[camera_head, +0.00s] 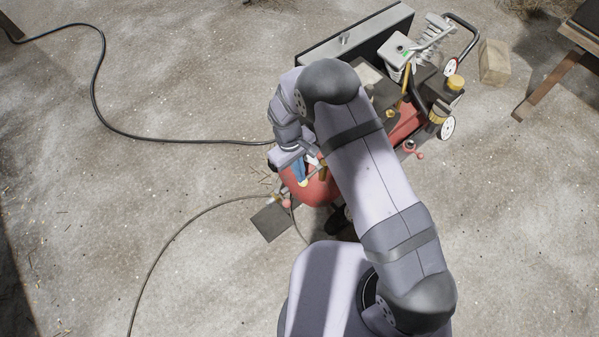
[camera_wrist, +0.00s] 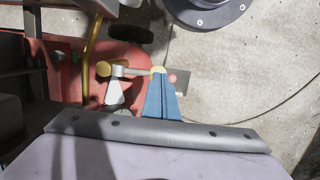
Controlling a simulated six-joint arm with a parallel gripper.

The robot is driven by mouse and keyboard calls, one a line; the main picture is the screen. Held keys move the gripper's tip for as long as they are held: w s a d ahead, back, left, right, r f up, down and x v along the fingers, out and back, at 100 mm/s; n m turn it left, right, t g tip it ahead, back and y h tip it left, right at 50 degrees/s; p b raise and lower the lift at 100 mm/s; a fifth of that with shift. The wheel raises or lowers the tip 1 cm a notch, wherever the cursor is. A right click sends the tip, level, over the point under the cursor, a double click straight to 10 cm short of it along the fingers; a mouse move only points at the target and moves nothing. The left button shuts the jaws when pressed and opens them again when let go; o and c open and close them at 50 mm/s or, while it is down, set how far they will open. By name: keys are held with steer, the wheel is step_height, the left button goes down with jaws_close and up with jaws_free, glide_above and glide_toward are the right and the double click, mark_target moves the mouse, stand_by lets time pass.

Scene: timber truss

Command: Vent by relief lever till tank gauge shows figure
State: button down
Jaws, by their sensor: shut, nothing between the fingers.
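The red tank (camera_head: 320,192) of a compressor lies under my arm; it also shows in the wrist view (camera_wrist: 132,56). My gripper (camera_head: 302,182) is over the tank's near end with its blue fingers together. In the wrist view the closed fingertips (camera_wrist: 159,75) are at a yellow round piece (camera_wrist: 158,70); I cannot tell whether they touch it. A grey bar (camera_wrist: 130,72) runs from there to a brass fitting (camera_wrist: 104,68), with a pale tapered piece (camera_wrist: 115,94) below. I cannot tell which part is the relief lever.
A wooden block (camera_head: 493,62) lies beyond. A black hose (camera_head: 98,90) and a thinner hose (camera_head: 170,243) cross the sandy ground, which is otherwise clear at left.

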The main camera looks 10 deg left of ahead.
steer(key=shift+r, duration=0.4)
steer(key=shift+w+r+p, duration=0.1)
steer(key=shift+r+p, duration=0.45)
steer(key=shift+p, duration=0.1)
step_height(320, 180, up, 13)
steer(key=w+a+p, duration=0.1)
steer(key=w, duration=0.1)
steer(key=shift+w+f+p, duration=0.2)
steer(key=shift+p, duration=0.15)
steer(key=shift+a, duration=0.1)
